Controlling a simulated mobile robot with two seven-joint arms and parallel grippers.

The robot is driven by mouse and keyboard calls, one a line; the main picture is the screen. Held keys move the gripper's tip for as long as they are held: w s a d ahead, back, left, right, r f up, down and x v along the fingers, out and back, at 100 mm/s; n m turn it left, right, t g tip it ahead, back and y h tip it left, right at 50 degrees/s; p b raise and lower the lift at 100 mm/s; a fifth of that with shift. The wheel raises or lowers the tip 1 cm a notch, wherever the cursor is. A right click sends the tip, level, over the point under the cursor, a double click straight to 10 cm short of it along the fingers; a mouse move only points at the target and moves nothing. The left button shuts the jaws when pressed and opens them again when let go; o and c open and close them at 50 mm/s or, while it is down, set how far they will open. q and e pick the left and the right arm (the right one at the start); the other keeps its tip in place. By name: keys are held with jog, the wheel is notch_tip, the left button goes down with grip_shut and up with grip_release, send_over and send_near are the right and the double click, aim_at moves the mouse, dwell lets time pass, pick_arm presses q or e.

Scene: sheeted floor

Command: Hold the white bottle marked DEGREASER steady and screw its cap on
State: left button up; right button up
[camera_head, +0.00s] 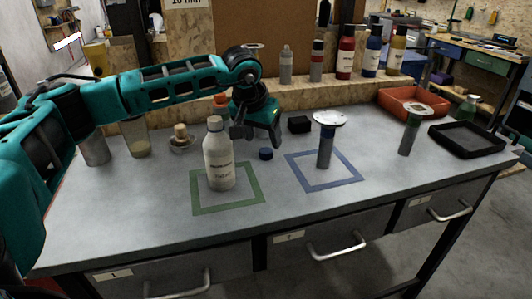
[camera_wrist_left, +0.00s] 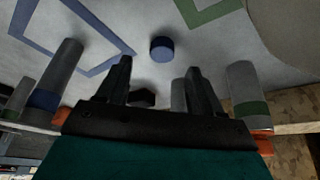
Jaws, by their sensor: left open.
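The white bottle (camera_head: 218,165) stands upright inside the green square outline (camera_head: 250,203); its label is too small to read surely. No coloured cap shows on its neck. A small round blue cap (camera_head: 265,154) lies on the table just right of the bottle. My left gripper (camera_head: 258,141) is open and points down above and behind the cap. In the left wrist view the blue cap (camera_wrist_left: 163,48) shows ahead of the spread fingertips (camera_wrist_left: 160,68), with nothing between them. A pale shape at that view's upper right (camera_wrist_left: 295,28) seems to be the bottle. My right gripper is out of view.
A blue square outline (camera_head: 359,180) holds a white-topped stand (camera_head: 325,145). A similar green-banded stand (camera_head: 409,135), a black tray (camera_head: 466,138) and an orange bin (camera_head: 412,102) are at right. A black block (camera_head: 299,124) lies behind. Cups and a small dish are left.

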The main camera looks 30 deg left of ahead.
aim_at(266, 150)
pick_arm(q)
jog(key=x, duration=0.5)
jog(key=shift+a+b, duration=0.15)
jog(key=shift+b, duration=0.2)
jog(key=c, duration=1.1)
notch_tip(266, 150, up, 20)
jog(key=p, duration=0.3)
